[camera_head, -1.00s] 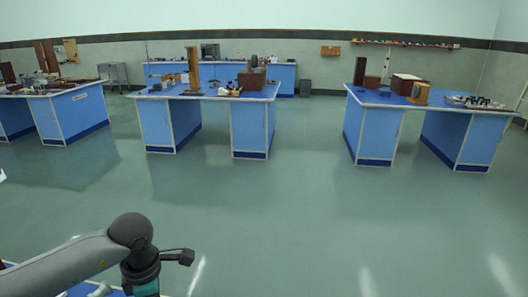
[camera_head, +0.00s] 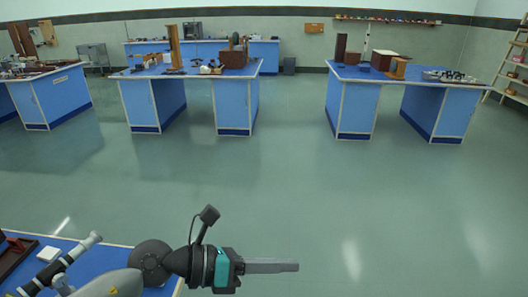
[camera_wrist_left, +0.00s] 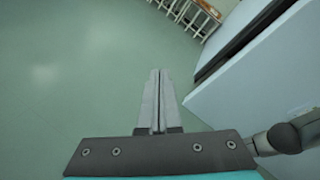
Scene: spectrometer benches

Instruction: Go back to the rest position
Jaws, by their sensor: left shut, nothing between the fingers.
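My left gripper (camera_head: 272,266) is at the bottom centre of the head view, on the arm that comes in from the left. Its fingers point right and lie together, with nothing between them. In the left wrist view the same gripper (camera_wrist_left: 157,78) shows two long grey fingers side by side, shut, over the green floor. My right gripper is not in either view.
A blue bench (camera_head: 100,247) with a telescope-like tube (camera_head: 62,262) and a white block (camera_head: 48,254) is at the lower left, close to my left arm. Blue benches with instruments stand farther back, one on the right (camera_head: 352,82). Open green floor (camera_head: 290,185) lies between.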

